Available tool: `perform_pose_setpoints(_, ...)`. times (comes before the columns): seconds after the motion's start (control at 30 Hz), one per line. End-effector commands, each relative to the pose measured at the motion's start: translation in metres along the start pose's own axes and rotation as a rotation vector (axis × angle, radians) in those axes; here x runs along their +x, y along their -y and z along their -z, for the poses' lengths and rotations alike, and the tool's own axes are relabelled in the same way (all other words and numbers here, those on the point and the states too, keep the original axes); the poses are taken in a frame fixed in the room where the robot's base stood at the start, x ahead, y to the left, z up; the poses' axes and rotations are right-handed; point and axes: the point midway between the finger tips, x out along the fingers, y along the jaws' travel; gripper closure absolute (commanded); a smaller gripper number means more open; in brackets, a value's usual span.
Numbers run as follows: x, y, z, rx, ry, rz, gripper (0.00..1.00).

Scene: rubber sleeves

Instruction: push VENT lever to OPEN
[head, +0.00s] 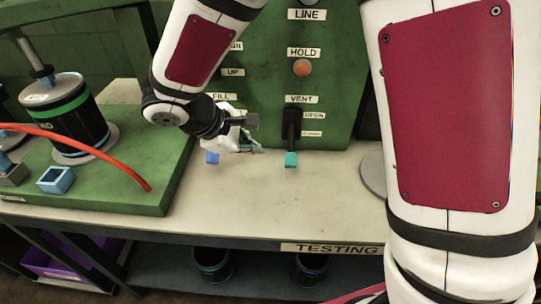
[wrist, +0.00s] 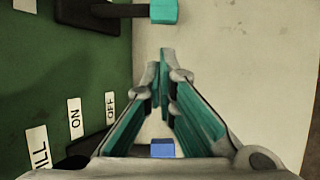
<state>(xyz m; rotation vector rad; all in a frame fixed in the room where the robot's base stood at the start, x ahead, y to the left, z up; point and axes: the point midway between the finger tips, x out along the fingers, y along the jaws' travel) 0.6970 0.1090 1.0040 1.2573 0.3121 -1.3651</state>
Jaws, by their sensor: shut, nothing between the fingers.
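The VENT lever is a black bar with a teal tip (head: 291,159), under the VENT label (head: 301,99) on the green panel. Two small labels beside it appear to read OPEN, above, and CLOSED, below. The lever hangs out low, near the lower label's side; its exact setting is hard to tell. In the wrist view, its teal tip (wrist: 163,11) is at the top edge. My gripper (head: 257,149) is shut and empty, left of the lever and apart from it. In the wrist view, the fingertips (wrist: 162,55) meet below the teal tip.
A blue-tipped FILL lever (head: 212,158) is left of my gripper; its tip (wrist: 162,148) shows between my fingers' bases. An orange HOLD button (head: 302,68) is above. The pale bench (head: 250,205) is clear in front. A red hose (head: 90,150) and a cylinder (head: 65,120) stand left.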

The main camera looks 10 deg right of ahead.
Motion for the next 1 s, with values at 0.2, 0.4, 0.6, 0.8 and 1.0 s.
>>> perform_pose_setpoints(0.2, 0.010, 0.000, -0.001, -0.001, 0.002, 0.001, 1.00)
perform_pose_setpoints(0.4, 0.042, 0.001, -0.001, -0.001, 0.004, 0.003, 1.00)
perform_pose_setpoints(0.6, 0.075, 0.001, -0.001, -0.001, 0.003, 0.003, 1.00)
perform_pose_setpoints(0.8, 0.096, 0.000, -0.001, 0.000, 0.002, 0.002, 1.00)
perform_pose_setpoints(1.0, 0.101, 0.000, -0.001, 0.001, 0.000, 0.000, 1.00)
